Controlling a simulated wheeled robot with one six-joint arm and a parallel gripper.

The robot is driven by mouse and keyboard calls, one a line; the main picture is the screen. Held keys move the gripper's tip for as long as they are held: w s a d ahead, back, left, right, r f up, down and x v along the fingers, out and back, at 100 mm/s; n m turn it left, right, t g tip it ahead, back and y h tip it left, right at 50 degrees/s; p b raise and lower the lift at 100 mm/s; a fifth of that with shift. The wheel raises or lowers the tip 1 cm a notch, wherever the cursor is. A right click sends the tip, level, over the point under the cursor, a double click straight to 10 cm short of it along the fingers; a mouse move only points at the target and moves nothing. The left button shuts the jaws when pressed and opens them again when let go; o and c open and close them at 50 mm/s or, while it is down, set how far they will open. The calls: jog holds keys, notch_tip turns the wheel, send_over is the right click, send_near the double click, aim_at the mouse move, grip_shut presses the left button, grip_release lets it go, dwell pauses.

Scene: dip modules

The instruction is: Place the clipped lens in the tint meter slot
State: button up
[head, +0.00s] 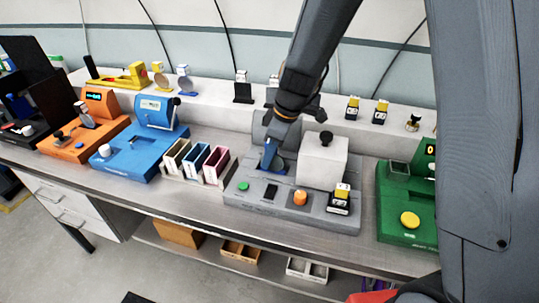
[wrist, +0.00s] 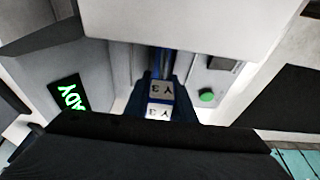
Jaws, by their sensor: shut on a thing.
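My gripper (head: 268,162) is over the left rear part of the grey machine (head: 254,204), beside its pale box-shaped housing (head: 323,162). The clipped lens itself is hidden below the clip and fingers. A slot under it is also hidden, so I cannot tell whether the lens is in it. A green button (wrist: 206,95) and a lit green display (wrist: 69,95) ending in "ADY" show near the clip.
The grey machine has an orange knob (head: 300,198) and another clip (head: 341,198) at its front right. A rack of coloured holders (head: 197,163) and a blue machine (head: 140,155) stand left. A green machine (head: 405,205) stands right. More clips (head: 353,108) are on the back shelf.

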aim_at(280, 156)
jog(key=o, duration=1.1)
jog(key=shift+c, duration=0.2)
jog(key=shift+r, duration=0.1)
jog(key=shift+r, duration=0.2)
jog(key=b+v, duration=0.2)
jog(key=v, duration=0.9)
jog(key=shift+r+b, duration=0.35)
jog(key=shift+b, duration=0.05)
jog(key=shift+s+d, duration=0.1)
jog(key=shift+s, duration=0.05)
